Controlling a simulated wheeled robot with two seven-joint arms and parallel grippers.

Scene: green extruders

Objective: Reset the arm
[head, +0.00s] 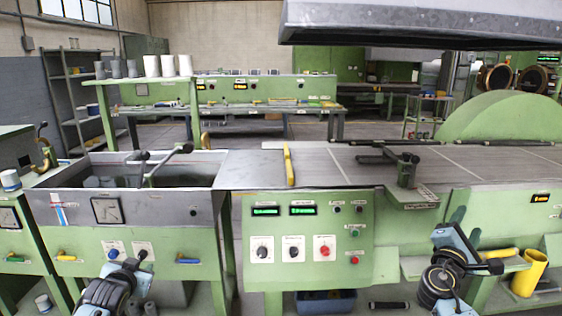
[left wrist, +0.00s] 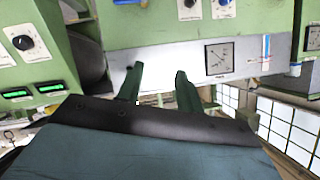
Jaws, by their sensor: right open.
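My left arm (head: 108,288) comes in at the bottom left of the head view, low in front of the left machine's green front. Its fingers are hard to make out there. In the left wrist view my left gripper (left wrist: 160,88) shows two dark green fingers held apart with nothing between them. The panel with a square gauge (left wrist: 219,58) lies beyond them. My right gripper (head: 465,228) is at the lower right of the head view, with its green fingers apart and empty, in front of the right machine's green front.
A control panel (head: 308,240) with knobs and green displays stands between the arms. A yellow bar (head: 289,165) lies on the grey worktop (head: 325,172). A black lever (head: 406,170) stands at the worktop's front. A yellow tube (head: 530,273) is right of my right arm. A blue bin (head: 325,303) sits below.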

